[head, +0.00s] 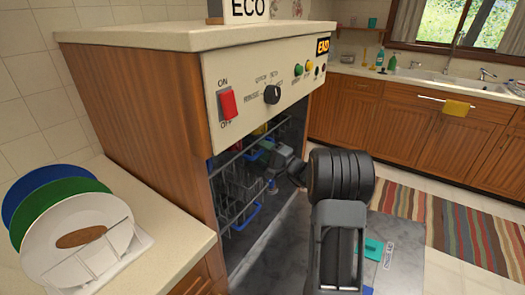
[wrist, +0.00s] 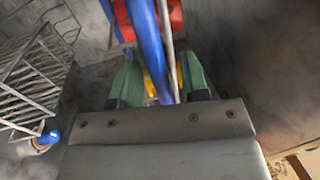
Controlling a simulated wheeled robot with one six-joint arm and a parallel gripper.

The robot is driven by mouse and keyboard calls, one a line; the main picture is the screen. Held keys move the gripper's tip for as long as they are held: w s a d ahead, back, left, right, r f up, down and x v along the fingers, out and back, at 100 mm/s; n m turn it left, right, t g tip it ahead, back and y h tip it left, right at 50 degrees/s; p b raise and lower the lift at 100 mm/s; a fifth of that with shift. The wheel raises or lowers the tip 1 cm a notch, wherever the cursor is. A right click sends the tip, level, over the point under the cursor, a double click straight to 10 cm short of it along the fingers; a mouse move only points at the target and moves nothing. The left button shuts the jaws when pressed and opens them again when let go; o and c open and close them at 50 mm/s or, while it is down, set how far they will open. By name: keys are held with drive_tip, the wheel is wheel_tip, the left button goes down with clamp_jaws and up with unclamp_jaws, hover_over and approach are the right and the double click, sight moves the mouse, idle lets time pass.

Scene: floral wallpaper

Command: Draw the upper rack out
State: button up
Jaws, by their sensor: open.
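The dishwasher (head: 262,90) stands open under the counter, with wire racks inside. The upper rack (head: 238,160) shows as grey wires below the control panel, with coloured items behind it. My gripper (head: 284,167) reaches into the opening from the right, at the rack's front; its fingertips are hard to make out there. In the wrist view my gripper (wrist: 160,82) has its green-padded fingers apart. A blue bar (wrist: 150,45) and a thin grey rod (wrist: 167,40) run between them. I cannot tell whether the fingers touch either one.
Wire racking (wrist: 38,75) lies to the left in the wrist view. A red item (wrist: 172,15) sits beyond the fingers. A plate rack (head: 85,245) with plates stands on the left counter. The open door (head: 398,228) lies low on the right, with a teal item on it.

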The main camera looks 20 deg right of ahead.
drive_tip(key=shift+w+a, duration=0.15)
drive_tip(key=shift+c, duration=0.4)
clamp_jaws()
